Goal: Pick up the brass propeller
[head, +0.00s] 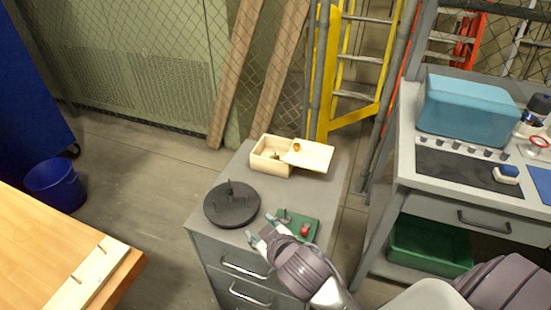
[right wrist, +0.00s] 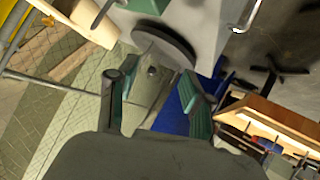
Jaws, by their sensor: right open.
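A small brass-coloured thing (head: 296,147) shows at the inner edge of the light wooden lid, beside the open wooden box (head: 270,168). It is too small to tell whether it is the brass propeller. My right gripper (head: 259,236) is open and empty, near the front of the grey cabinet top, between the black round stand (head: 231,205) and the green board (head: 301,222). The brass-coloured thing is farther back and to the right of it. In the right wrist view the gripper's two fingers (right wrist: 158,90) stand apart, with part of a dark disc (right wrist: 165,45) beyond them. My left gripper is out of view.
The green board bears a red knob (head: 305,231). A wooden table (head: 50,240) stands at left, with a blue bin (head: 56,186) behind. A grey bench with a blue box (head: 465,105) is at right. Yellow ladders stand behind the cabinet.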

